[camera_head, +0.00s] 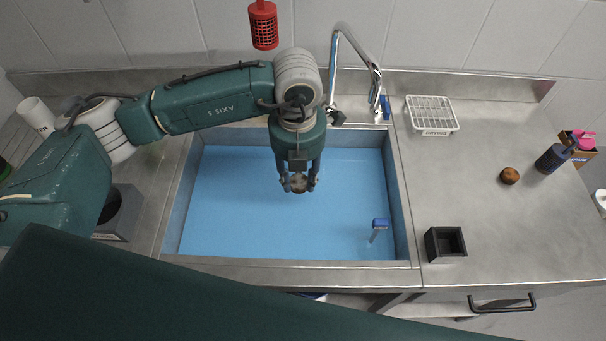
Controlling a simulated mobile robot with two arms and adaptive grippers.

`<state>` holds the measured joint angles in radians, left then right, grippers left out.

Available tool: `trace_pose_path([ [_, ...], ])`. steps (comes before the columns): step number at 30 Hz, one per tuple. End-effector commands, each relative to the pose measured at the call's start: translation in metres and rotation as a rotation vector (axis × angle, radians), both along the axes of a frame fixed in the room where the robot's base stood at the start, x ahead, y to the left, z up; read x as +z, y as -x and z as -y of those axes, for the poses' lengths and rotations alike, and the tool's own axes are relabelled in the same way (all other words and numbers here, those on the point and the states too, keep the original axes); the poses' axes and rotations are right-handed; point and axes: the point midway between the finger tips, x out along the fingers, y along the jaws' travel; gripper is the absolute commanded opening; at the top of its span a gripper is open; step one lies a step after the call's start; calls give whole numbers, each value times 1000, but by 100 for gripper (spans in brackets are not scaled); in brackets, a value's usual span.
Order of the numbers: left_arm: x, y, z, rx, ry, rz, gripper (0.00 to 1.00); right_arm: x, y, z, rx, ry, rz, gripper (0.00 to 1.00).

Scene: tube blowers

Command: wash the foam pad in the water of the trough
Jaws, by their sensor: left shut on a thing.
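The trough (173,222) is a steel sink basin filled with flat blue water (270,225). My left gripper (299,184) reaches in from the left over the back middle of the trough, pointing down. It is shut on a small, round, brownish-grey thing, which looks like the foam pad (299,183). The fingers cover its sides. I cannot tell whether it touches the water or is just above it. My right gripper is not in view.
A chrome tap (375,75) stands behind the trough. A blue-headed thing (380,224) stands in its right part. On the right counter are a white wire rack (431,113), a brown round thing (510,175), a black open box (445,244) and a dark blue holder (552,158).

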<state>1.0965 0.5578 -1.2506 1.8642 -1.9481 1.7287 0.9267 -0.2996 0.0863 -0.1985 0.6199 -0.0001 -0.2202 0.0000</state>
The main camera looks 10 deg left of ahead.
Motion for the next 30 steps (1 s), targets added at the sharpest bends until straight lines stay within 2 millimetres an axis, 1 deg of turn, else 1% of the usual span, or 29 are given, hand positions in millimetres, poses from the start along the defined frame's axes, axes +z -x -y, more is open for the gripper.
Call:
trace_pose_path([
  [1, -2, 0, 4, 76, 1, -5, 23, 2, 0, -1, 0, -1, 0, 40],
  [3, -5, -1, 6, 171, 1, -6, 23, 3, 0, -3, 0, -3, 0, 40],
  [6, -7, -1, 9, 258, 1, -8, 23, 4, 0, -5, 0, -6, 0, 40],
  [9, -11, -2, 9, 295, 1, -9, 23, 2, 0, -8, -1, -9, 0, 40],
  [14, -21, -2, 10, 300, 1, -9, 23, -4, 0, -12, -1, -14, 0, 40],
  [19, -38, -2, 9, 299, 0, -9, 23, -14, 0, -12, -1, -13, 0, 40],
  [30, -75, -2, 9, 297, 0, -9, 23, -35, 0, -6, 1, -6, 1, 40],
])
